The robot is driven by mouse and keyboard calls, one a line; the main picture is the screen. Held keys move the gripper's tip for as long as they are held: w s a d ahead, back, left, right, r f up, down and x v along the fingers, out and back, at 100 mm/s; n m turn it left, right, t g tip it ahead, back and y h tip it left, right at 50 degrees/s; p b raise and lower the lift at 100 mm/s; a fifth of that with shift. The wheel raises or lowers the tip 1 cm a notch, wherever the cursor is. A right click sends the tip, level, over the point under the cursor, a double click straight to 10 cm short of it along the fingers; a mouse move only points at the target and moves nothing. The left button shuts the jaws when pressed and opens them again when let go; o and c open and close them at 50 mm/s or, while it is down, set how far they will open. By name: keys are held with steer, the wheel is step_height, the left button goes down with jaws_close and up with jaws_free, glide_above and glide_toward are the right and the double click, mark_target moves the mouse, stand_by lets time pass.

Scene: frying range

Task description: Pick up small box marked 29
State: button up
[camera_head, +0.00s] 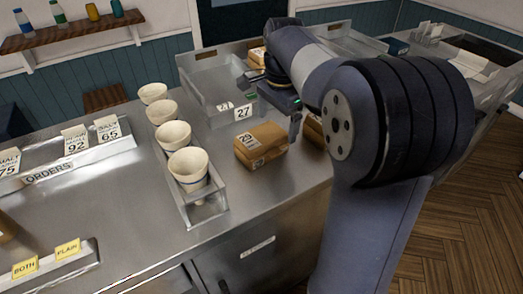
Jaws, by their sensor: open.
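The small box marked 29 (265,151) is a brown box with a white label. It stands on the steel counter (250,186), near its front edge, in the middle of the view. My gripper (276,99) is open, above and behind the box, close to the 27 card. It is apart from the box in the picture, and nothing shows between its fingers. My arm covers part of the gripper and the counter to the right.
A steel tray (188,92) with a card marked 27 (243,112) lies behind the box. A rack with several pale cups (187,166) stands to its left. Another brown box (312,133) is close on the right, partly hidden by my arm. Order cards (75,141) stand farther left.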

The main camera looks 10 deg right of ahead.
step_height(320, 180, down, 5)
steer(key=shift+d, duration=0.15)
steer(key=shift+c, duration=0.5)
steer(key=c, duration=1.1)
